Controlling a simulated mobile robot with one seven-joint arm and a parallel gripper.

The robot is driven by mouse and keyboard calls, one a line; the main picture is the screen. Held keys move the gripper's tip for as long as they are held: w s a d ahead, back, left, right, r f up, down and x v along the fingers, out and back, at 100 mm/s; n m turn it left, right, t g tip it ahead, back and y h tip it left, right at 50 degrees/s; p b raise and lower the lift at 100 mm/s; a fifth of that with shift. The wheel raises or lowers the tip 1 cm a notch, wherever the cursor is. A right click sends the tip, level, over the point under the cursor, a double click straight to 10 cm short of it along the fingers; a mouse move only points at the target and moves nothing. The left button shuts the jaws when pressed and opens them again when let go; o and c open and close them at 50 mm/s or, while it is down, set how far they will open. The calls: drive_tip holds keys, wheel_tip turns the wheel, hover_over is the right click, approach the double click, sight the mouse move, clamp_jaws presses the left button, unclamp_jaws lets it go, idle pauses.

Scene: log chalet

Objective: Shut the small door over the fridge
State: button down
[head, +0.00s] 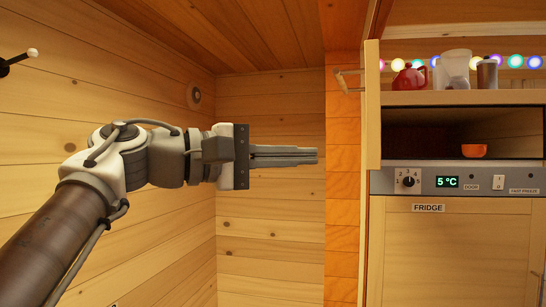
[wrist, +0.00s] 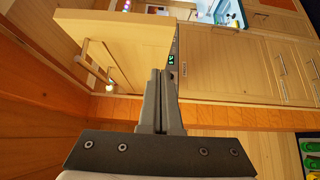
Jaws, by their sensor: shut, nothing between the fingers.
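The small door (head: 373,110) over the fridge stands open, swung out from the left side of its compartment and seen nearly edge-on in the head view. Its bar handle (head: 347,78) sticks out to the left near the top. In the wrist view the door (wrist: 125,40) is a pale wooden panel beyond the fingertips. The open compartment (head: 425,145) holds an orange bowl (head: 474,151). My gripper (head: 317,155) is shut and empty, left of the door at about the height of its lower part. In the head view a gap shows between fingertips and door.
Below is the fridge (head: 455,250), with a control panel (head: 460,181) reading 5 °C. A red teapot (head: 409,78) and other kitchenware stand on the shelf above. An orange wall strip (head: 342,210) lies behind my gripper. A peg (head: 20,60) juts from the left wall.

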drive_tip(key=d, duration=0.6)
drive_tip(key=shift+s+d, duration=0.2)
drive_tip(key=shift+s, duration=0.2)
drive_tip(key=shift+d, duration=0.15)
